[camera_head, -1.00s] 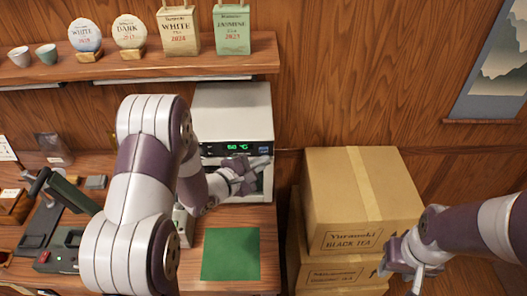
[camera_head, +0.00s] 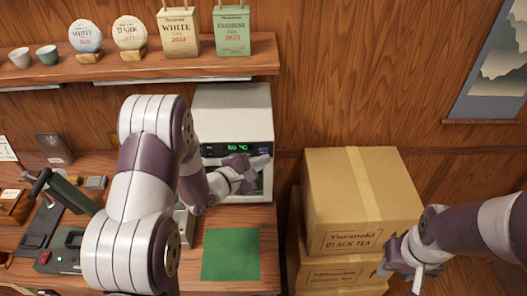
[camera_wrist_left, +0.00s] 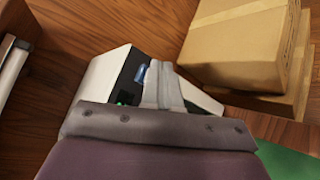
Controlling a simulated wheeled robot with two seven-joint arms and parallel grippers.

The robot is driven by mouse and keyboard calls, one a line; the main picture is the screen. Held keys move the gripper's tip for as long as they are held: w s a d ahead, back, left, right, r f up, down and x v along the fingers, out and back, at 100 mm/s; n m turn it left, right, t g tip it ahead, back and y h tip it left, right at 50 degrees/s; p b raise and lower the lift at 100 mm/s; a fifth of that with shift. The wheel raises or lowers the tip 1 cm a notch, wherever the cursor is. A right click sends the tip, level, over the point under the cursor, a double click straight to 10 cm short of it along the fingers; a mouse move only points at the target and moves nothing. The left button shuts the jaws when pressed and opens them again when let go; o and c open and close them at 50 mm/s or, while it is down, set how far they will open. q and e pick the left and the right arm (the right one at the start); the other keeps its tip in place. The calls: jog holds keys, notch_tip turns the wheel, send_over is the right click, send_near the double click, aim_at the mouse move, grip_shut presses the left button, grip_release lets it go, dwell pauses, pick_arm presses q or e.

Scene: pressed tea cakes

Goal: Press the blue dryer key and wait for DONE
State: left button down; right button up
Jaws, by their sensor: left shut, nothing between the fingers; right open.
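The dryer (camera_head: 232,108) is a pale box at the back right end of the table. Its dark front panel shows a green temperature reading of about 60 °C; I see no DONE. The blue key (camera_wrist_left: 140,74) shows in the left wrist view, beside my left fingers. My right gripper (camera_head: 416,274) is open and empty at the lower right.
Stacked cardboard boxes (camera_head: 360,200) stand right of the table. A green mat (camera_head: 231,254) lies clear in front of the dryer. A shelf (camera_head: 140,68) with tea packages and cups runs above. A press-like device (camera_head: 58,190) stands at the left.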

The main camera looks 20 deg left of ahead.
pick_arm(q)
jog(key=shift+w+a, duration=0.2)
jog(key=shift+w, duration=0.35)
dwell(0.8)
jog(key=shift+s, duration=0.1)
jog(key=shift+s+d+p, duration=0.25)
jog(key=shift+s+p, duration=0.15)
jog(key=shift+s, duration=0.35)
jog(key=s, duration=0.2)
jog(key=s+d+p, duration=0.1)
jog(key=s, duration=0.1)
jog(key=shift+s+d, duration=0.2)
jog(key=shift+s, duration=0.15)
dwell(0.5)
